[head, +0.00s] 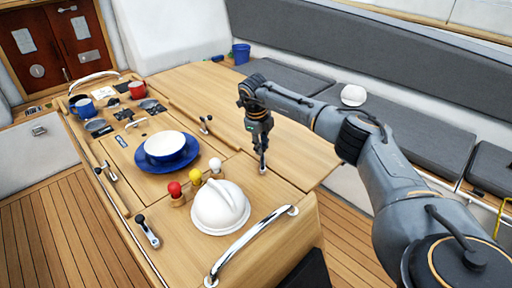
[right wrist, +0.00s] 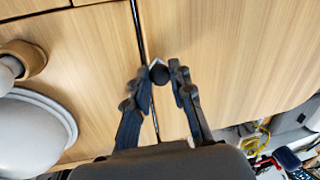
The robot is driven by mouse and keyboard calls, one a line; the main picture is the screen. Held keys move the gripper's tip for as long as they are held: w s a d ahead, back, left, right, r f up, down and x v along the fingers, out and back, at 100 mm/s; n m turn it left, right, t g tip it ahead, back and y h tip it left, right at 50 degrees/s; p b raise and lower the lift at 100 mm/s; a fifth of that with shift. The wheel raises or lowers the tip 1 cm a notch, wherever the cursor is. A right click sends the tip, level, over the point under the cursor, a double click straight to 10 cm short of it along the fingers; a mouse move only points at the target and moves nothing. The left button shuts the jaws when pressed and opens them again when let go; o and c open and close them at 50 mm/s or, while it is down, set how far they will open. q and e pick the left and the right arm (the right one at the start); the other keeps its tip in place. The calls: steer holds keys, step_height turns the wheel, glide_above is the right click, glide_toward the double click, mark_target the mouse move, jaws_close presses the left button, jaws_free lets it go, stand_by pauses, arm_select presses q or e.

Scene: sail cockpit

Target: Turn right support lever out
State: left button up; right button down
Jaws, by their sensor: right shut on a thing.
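My right gripper (head: 263,166) reaches down to the wooden table top, near the seam by the right leaf. In the right wrist view its fingers (right wrist: 165,78) are on both sides of the black knob of a small lever (right wrist: 158,73) and are shut on it. The rest of this lever is mostly hidden, and in the head view the gripper covers it. A similar lever with a dark knob (head: 205,124) stands farther back along the seam. My left gripper is in neither view.
A chrome rail (head: 250,240) edges the table's near end. The right leaf (head: 300,150) is bare.

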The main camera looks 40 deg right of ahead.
steer(key=shift+s+d+m, duration=0.35)
steer(key=shift+d+m, duration=0.15)
steer(key=shift+m, duration=0.4)
steer(key=m, duration=0.1)
steer(key=s+d+m+g, duration=0.1)
steer(key=shift+s+r+m, duration=0.1)
steer(key=shift+m, duration=0.3)
steer(key=shift+s+d+m+g+p, duration=0.25)
steer(key=shift+s+m+p, duration=0.25)
steer(key=shift+m, duration=0.6)
steer(key=shift+s+d+m+g+p, duration=0.2)
steer(key=shift+s+m, duration=0.45)
steer(key=shift+m, duration=0.45)
steer(key=c, duration=1.2)
jaws_free()
steer(key=shift+s, duration=0.1)
steer(key=shift+o, duration=0.2)
step_height(320, 180, up, 12)
steer(key=w+a, duration=0.1)
steer(key=a, duration=0.1)
